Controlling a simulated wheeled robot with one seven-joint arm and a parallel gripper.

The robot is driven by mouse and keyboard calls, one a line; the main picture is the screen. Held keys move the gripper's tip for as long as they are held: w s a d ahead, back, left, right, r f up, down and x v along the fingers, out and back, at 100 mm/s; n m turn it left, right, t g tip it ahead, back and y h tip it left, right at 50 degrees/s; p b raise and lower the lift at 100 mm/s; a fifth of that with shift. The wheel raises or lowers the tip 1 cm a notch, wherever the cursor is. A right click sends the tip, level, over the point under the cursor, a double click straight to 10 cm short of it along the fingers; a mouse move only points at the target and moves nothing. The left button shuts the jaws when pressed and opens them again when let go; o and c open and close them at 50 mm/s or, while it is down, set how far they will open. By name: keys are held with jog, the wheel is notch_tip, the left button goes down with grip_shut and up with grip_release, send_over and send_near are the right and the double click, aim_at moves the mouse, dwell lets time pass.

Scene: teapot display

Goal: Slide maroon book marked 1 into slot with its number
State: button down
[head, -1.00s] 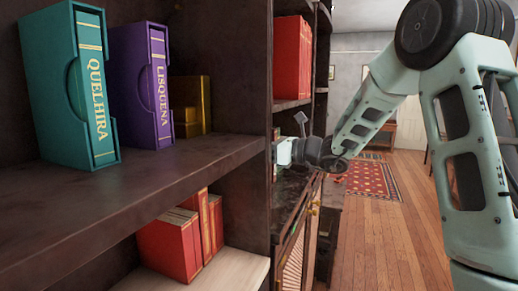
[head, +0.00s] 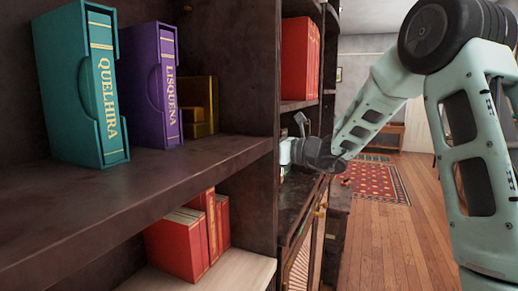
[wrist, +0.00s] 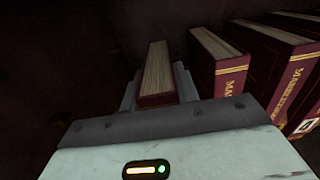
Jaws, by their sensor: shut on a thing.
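In the wrist view my gripper (wrist: 157,92) is shut on a maroon book (wrist: 157,72), with one finger on each side of it. The book's pale page edges face the camera, and no number shows on it. The gripper's fingers are hidden behind the shelf upright in the head view. A row of maroon books with gold lettering (wrist: 218,62) stands to the right of the held book, apart from it. A white label on the far right book (wrist: 304,126) looks like a 4. I cannot make out a numbered slot.
The head view shows a teal slipcase (head: 80,85) and a purple one (head: 150,85) on a dark shelf, with red books (head: 180,245) below. A dark upright (head: 258,150) stands between them and my arm. Wooden floor (head: 410,230) lies open at right.

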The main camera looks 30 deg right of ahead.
jog(key=shift+b+x, duration=0.3)
jog(key=shift+x, duration=1.1)
jog(key=c, duration=1)
grip_release()
jog(key=shift+r, duration=0.1)
jog(key=shift+o, duration=0.2)
jog(key=shift+s, duration=0.1)
jog(key=b+v, duration=0.6)
jog(key=v, duration=1.1)
jog(key=shift+d, duration=0.2)
jog(key=shift+s, duration=0.1)
